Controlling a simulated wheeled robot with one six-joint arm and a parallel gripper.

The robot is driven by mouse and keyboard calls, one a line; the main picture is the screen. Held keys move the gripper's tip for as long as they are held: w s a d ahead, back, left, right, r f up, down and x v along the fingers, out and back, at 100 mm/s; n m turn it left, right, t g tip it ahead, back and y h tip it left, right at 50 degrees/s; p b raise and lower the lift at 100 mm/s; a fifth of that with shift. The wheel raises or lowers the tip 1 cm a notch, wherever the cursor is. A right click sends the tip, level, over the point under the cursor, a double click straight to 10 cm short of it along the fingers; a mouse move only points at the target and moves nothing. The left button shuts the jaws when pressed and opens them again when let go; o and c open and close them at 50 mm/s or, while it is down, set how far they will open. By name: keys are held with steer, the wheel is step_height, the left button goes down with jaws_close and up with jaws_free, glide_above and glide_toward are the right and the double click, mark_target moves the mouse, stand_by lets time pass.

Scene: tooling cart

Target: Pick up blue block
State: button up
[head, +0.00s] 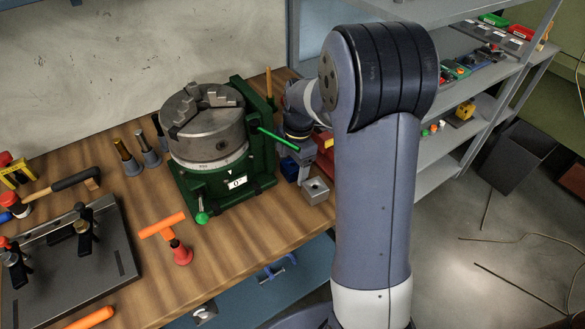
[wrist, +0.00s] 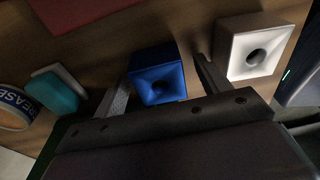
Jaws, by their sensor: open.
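The blue block (wrist: 152,62), with a round funnel-like hollow in one face, shows in the wrist view between the two fingers of my gripper (wrist: 163,76). The fingers are apart, one on each side of the block, and I see no clear contact. In the head view my gripper (head: 297,164) is low over the bench beside the green rotary table.
A grey block with a hole (head: 315,190) stands close by; it also shows right of the right finger in the wrist view (wrist: 252,48). A teal item (wrist: 58,90) and a tape roll (wrist: 14,108) lie left. The green rotary table with chuck (head: 207,138) stands left of my gripper.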

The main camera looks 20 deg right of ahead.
steer(key=c, duration=1.2)
steer(key=shift+r, duration=0.1)
